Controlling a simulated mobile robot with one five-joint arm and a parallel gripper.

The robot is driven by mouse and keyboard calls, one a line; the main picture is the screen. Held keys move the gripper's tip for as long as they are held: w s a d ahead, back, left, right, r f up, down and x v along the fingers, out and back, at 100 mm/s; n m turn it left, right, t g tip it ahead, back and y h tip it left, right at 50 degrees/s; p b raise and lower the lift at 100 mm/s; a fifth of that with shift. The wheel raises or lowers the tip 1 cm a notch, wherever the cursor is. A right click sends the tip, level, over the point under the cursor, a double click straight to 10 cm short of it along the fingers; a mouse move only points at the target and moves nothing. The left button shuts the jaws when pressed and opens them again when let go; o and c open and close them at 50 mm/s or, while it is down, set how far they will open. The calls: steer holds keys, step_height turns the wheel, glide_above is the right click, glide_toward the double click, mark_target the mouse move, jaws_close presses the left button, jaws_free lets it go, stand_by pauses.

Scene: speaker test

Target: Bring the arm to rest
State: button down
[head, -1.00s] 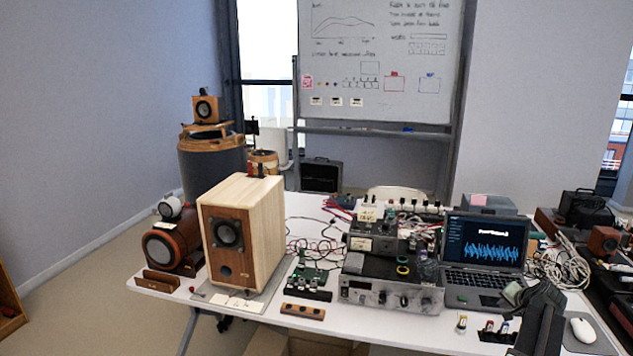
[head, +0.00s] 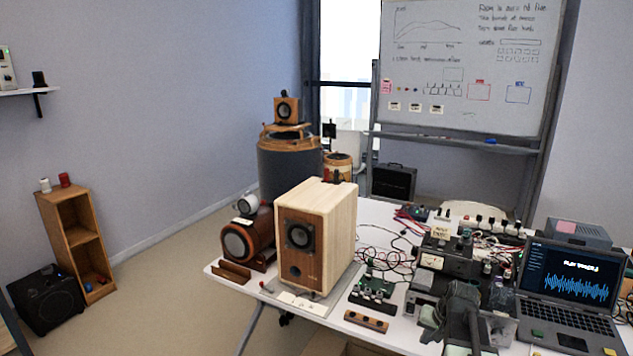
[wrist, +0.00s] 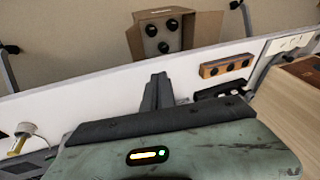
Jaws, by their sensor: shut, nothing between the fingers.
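My gripper (wrist: 158,80) shows in the wrist view as two dark grey fingers close together, shut and empty. They reach over the white table (wrist: 95,97) near its front edge. The green-grey housing (wrist: 200,150) with a small lit strip fills the bottom of that view and appears to be mine. In the head view my arm (head: 460,315) is at the lower middle right, in front of the stacked black instruments (head: 440,265), and hides part of them. The fingertips are hard to make out there.
A wooden speaker (head: 335,225) stands left of my arm. A wooden block with holes (head: 366,321) lies at the table's front edge. An open laptop (head: 568,290) is on the right. A cardboard box (wrist: 148,45) with round drivers is on the floor. Open floor (head: 160,300) lies left.

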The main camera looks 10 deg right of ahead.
steer(key=s+a+n+g+p, duration=0.1)
steer(key=s+a+n+g, duration=0.1)
steer(key=a, duration=1.1)
steer(key=s+a+r+n+g+p, duration=0.1)
steer(key=s+a+n, duration=0.3)
steer(key=a, duration=1)
steer(key=shift+s+g+h, duration=0.3)
steer(key=shift+s+g, duration=0.3)
steer(key=shift+s, duration=0.25)
steer(key=shift+r, duration=0.1)
